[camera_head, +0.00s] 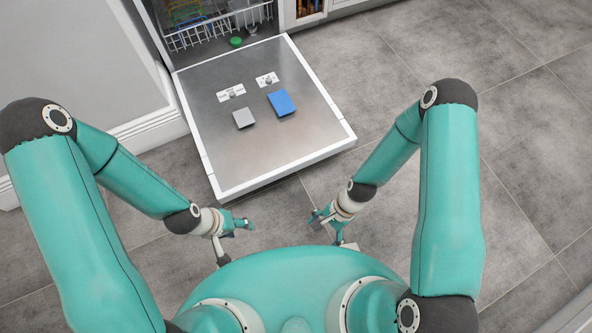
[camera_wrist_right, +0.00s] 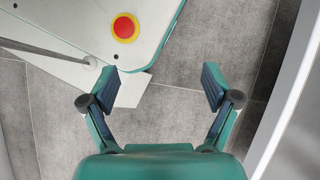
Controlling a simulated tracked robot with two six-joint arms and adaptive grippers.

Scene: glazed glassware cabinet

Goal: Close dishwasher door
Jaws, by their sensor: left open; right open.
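The dishwasher door (camera_head: 200,153) lies folded down flat in the head view, with its steel inner face up and a white rim. My left gripper (camera_head: 248,226) is open and empty, just off the near edge of the door at its left part. My right gripper (camera_head: 314,219) is open and empty, to the right of the left one and also short of the door's near edge. In the right wrist view my right gripper (camera_wrist_right: 158,85) has its fingers spread wide over grey floor.
A wire rack (camera_head: 215,32) with a green item (camera_head: 236,41) sits in the dishwasher opening. A grey panel (camera_head: 70,60) stands left of the door. Tiled floor (camera_head: 510,100) is free to the right. A white edge shows at right in the wrist view.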

